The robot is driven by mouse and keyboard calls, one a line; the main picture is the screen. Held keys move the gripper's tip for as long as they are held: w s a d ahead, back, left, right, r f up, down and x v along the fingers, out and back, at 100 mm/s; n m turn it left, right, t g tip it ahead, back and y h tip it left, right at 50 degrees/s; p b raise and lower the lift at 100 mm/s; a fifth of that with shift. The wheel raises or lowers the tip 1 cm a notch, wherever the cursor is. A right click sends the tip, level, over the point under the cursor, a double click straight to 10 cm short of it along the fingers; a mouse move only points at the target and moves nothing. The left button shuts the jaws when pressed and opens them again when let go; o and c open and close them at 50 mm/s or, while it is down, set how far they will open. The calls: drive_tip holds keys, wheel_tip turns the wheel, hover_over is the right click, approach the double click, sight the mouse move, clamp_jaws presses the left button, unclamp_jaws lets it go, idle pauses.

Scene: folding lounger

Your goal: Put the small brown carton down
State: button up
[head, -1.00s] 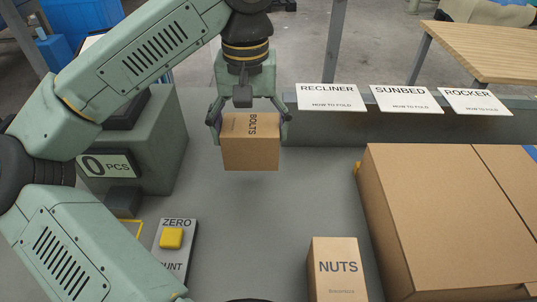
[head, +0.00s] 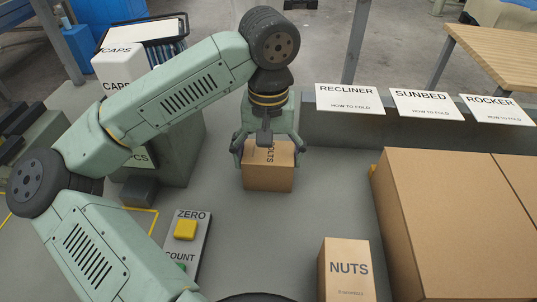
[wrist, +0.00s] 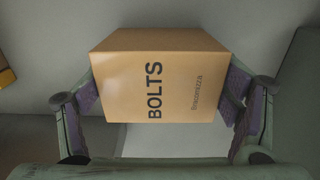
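The small brown carton marked BOLTS (head: 268,178) is upright at the grey bench top, in the middle of the head view. My gripper (head: 267,154) comes down on it from above, with one finger at each side. In the wrist view the carton (wrist: 160,75) fills the space between the purple finger pads, which look pressed to its sides. Its lower edge is at or very close to the bench (head: 300,225); I cannot tell for sure whether it touches.
A NUTS carton (head: 346,270) stands at the front. A large brown box (head: 440,220) fills the right. A button panel with a yellow button (head: 185,229) lies front left. Three cards, including RECLINER (head: 350,98), lie on a ledge behind. Bench around the BOLTS carton is clear.

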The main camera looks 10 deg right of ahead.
drive_tip(key=o, duration=0.4)
drive_tip(key=shift+c, duration=0.2)
drive_tip(key=shift+r, duration=0.1)
